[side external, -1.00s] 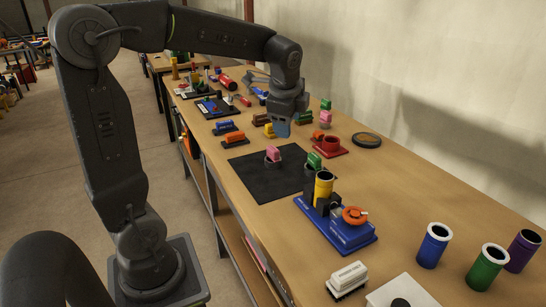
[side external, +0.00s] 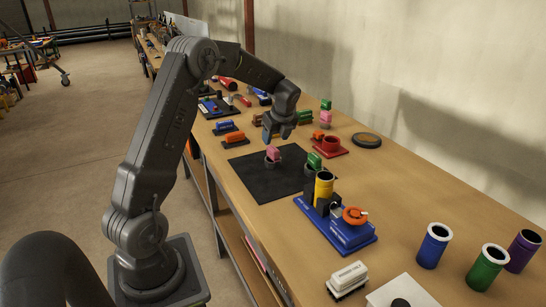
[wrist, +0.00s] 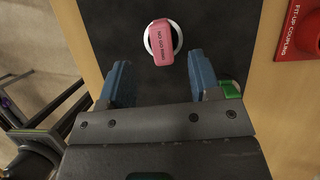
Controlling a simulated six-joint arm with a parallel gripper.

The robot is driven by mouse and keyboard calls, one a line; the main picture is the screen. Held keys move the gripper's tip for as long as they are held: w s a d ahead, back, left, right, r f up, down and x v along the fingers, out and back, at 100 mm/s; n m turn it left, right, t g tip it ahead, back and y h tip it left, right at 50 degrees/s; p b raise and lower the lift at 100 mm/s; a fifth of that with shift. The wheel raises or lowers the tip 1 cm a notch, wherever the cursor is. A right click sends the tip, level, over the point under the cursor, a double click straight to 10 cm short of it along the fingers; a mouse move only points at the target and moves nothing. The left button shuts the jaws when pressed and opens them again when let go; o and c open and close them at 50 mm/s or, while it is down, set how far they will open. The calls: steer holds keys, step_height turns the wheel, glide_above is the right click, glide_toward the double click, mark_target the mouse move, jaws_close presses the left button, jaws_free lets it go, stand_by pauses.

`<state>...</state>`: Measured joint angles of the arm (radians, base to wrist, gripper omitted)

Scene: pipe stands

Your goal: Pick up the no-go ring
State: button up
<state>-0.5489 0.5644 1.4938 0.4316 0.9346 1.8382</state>
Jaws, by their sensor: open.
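The no-go ring (wrist: 161,42) has a pink tab with dark lettering over a pale round ring. It stands on the black mat (wrist: 111,28) and also shows in the side external view (side external: 272,154). My gripper (wrist: 158,72) is open and empty, its two blue fingers pointing toward the ring. The ring lies just beyond the fingertips, between their lines, and is not touched. In the side external view, my gripper (side external: 271,134) hangs above and behind the ring. The ring's lower part is partly hidden by its tab.
A red fit-up coupling stand (side external: 330,146) is right of the mat. Several coloured pieces sit farther back. The mat's near left is clear.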

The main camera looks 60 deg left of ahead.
mark_target(273, 148)
steer(key=shift+d+x, duration=0.15)
steer(key=shift+x, duration=1.4)
steer(key=shift+d+x, duration=0.15)
steer(key=shift+x, duration=1.35)
steer(key=shift+f, duration=0.15)
steer(key=shift+w, duration=0.1)
jaws_close()
